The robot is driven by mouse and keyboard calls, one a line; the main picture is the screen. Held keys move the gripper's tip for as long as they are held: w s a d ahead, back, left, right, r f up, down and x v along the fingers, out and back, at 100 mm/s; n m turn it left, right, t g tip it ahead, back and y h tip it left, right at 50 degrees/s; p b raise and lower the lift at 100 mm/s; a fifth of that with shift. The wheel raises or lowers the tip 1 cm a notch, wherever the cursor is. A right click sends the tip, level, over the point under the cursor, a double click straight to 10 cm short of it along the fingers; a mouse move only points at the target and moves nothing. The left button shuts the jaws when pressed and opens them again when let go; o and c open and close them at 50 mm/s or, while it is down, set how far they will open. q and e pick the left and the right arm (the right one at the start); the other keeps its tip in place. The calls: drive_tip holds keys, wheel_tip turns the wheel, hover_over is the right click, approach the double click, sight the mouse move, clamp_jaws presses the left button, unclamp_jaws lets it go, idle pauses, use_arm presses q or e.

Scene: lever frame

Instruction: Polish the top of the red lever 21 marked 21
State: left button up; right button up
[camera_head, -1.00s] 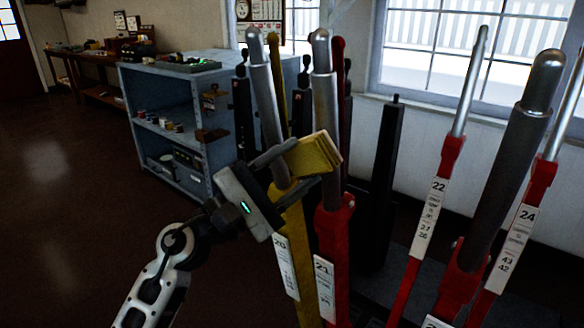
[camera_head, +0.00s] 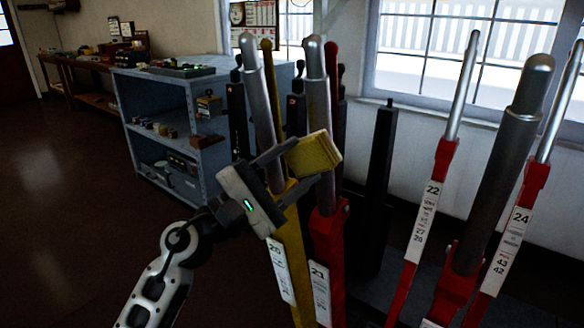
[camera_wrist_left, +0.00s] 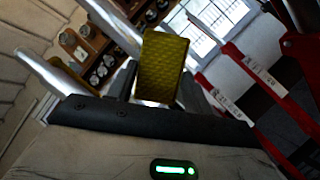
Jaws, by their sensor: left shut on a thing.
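The red lever 21 (camera_head: 327,232) stands upright in the head view, with a white plate marked 21 (camera_head: 321,292) and a bare metal handle (camera_head: 316,85) with a rounded top. My left gripper (camera_head: 302,163) is shut on a yellow block (camera_head: 314,153), like a sponge or folded cloth. The block is in front of the lower handle of lever 21, well below its top; I cannot tell whether they touch. The block also shows in the left wrist view (camera_wrist_left: 162,68), between the fingers. My right gripper is not in view.
The yellow lever 20 (camera_head: 291,245) stands just left of lever 21, behind my gripper. Red levers 22 (camera_head: 428,210) and 24 (camera_head: 515,230), and a thick grey-handled one (camera_head: 500,160), stand to the right. A blue shelf unit (camera_head: 160,100) is behind on the left.

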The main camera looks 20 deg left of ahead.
use_arm(q)
drive_tip(key=shift+s+a+r+p, duration=0.1)
drive_tip(key=shift+s+r+p, duration=0.15)
drive_tip(key=shift+r+p, duration=0.5)
drive_tip(key=shift+s+a+r+p, duration=0.1)
drive_tip(key=shift+s+r+p, duration=0.1)
drive_tip(key=shift+r+p, duration=0.55)
drive_tip(key=shift+r, duration=0.35)
drive_tip(key=r+p, duration=0.2)
drive_tip(key=shift+s+r, duration=0.2)
drive_tip(key=shift+r, duration=0.2)
drive_tip(key=shift+s+a+r+p, duration=0.1)
drive_tip(key=shift+s+r+p, duration=0.15)
drive_tip(key=shift+r+p, duration=0.7)
drive_tip(key=shift+s+a+r+p, duration=0.1)
drive_tip(key=shift+s+r+p, duration=0.1)
drive_tip(key=shift+r+p, duration=0.75)
drive_tip(key=shift+r+b, duration=0.2)
drive_tip(key=shift+b, duration=0.35)
drive_tip(key=f+b, duration=0.3)
drive_tip(key=b, duration=0.1)
drive_tip(key=w+f+b, duration=0.1)
drive_tip(key=f+b, duration=0.3)
drive_tip(key=w+f+b, duration=0.1)
drive_tip(key=f+b, duration=0.3)
drive_tip(key=shift+w+d, duration=0.1)
drive_tip(key=shift+d, duration=0.3)
drive_tip(key=shift+r, duration=0.1)
